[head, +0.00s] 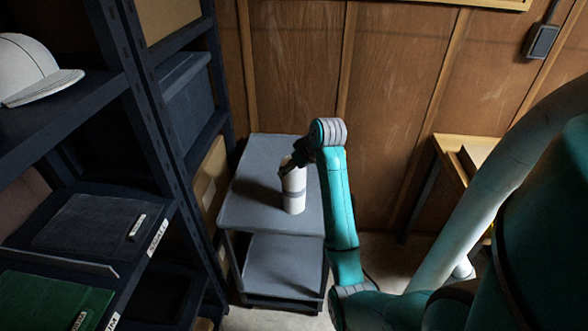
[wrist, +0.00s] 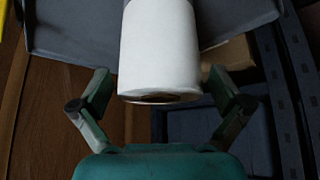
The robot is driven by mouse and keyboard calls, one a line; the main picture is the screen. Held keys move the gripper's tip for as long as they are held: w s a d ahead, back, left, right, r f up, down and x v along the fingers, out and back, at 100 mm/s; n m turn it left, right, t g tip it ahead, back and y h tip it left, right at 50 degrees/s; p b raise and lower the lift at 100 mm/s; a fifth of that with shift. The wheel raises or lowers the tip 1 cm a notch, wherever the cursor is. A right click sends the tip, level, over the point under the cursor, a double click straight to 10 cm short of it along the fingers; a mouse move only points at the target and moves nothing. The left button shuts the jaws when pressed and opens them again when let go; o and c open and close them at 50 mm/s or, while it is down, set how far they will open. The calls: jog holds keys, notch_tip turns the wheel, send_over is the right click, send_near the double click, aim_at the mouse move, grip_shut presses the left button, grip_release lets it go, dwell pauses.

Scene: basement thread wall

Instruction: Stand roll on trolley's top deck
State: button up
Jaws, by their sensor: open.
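The white roll (head: 294,203) stands upright on the top deck of the grey trolley (head: 246,208) in the head view. My gripper (head: 292,164) is at the roll's upper end and hides part of it. In the wrist view, the roll (wrist: 160,45) reaches in from the top edge with its brown core end facing me. My gripper (wrist: 160,80) is open, one finger on each side of the roll's end, with a gap visible at both sides. The trolley's deck (wrist: 75,30) lies behind the roll.
A dark shelf rack (head: 150,125) with a white cap (head: 32,70) and bins stands close left of the trolley. A wooden wall (head: 290,70) is behind. A wooden bench (head: 452,153) stands to the right. Bare deck surrounds the roll.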

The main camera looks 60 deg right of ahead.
jog(key=v, duration=0.6)
jog(key=shift+s+r, duration=0.2)
jog(key=shift+r, duration=0.05)
dwell(0.3)
